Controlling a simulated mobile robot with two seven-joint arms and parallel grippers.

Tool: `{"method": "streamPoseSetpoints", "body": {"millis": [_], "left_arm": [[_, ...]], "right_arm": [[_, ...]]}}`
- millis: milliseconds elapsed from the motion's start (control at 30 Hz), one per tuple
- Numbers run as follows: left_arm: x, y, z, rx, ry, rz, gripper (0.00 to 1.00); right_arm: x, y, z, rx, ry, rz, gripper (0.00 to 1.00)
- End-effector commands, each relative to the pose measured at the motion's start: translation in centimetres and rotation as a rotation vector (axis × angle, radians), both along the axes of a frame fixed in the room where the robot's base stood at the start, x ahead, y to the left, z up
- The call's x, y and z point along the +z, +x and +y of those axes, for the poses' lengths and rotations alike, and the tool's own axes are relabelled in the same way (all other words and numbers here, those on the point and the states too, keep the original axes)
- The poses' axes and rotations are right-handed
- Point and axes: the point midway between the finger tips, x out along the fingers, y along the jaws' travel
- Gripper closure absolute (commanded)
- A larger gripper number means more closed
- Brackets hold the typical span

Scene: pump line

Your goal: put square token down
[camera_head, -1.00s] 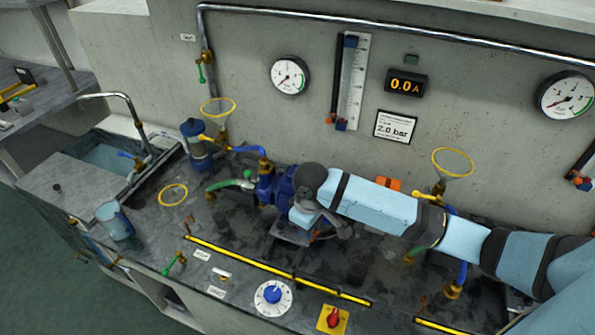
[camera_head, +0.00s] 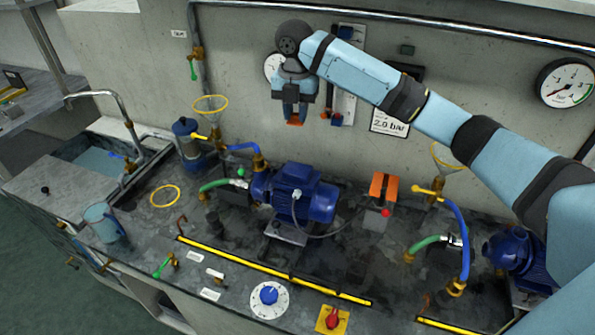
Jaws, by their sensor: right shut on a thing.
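My right gripper (camera_head: 295,115) hangs pointing down in front of the grey wall, above the blue pump. It is shut on a small orange piece, which I take to be the square token (camera_head: 296,120). Only a little of the token shows between the fingertips, so its shape is hard to make out. It is held clear of the bench (camera_head: 345,255). My left gripper is not in view.
Below stand the blue pump (camera_head: 300,190) and an orange-topped box with a red button (camera_head: 384,186). A blue bucket (camera_head: 104,222) stands near a sink (camera_head: 92,160).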

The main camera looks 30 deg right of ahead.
Motion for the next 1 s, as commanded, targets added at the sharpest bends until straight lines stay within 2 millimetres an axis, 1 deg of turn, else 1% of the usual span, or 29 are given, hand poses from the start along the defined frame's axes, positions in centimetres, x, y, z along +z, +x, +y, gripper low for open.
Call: {"method": "streamPoseSetpoints", "body": {"millis": [33, 100, 200, 300, 367, 467, 800, 900, 1000], "left_arm": [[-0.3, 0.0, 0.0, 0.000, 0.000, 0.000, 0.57], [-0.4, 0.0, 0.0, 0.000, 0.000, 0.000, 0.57], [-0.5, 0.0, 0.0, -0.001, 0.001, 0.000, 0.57], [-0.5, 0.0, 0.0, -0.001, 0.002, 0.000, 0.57], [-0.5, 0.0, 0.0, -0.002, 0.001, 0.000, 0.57], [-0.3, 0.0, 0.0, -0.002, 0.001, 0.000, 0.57], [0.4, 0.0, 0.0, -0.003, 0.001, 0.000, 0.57], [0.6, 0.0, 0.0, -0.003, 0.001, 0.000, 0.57], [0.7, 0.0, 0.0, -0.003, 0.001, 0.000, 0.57]], "right_arm": [[0.9, 0.4, -0.3, 0.061, 0.001, -0.003, 0.98], [2.1, 0.7, -0.6, 0.145, 0.004, -0.003, 0.98], [3.2, 1.0, -0.9, 0.229, 0.008, -0.004, 0.98], [3.6, 1.2, -1.1, 0.274, 0.011, -0.003, 0.98], [3.2, 1.2, -1.1, 0.286, 0.011, -0.001, 0.98], [1.2, 1.1, -1.1, 0.290, 0.010, 0.003, 0.98], [-7.8, 1.1, -1.1, 0.288, 0.011, 0.001, 0.98], [-9.8, 1.1, -1.1, 0.287, 0.011, 0.000, 0.98], [-11.2, 1.1, -1.1, 0.288, 0.011, -0.002, 0.98]]}}
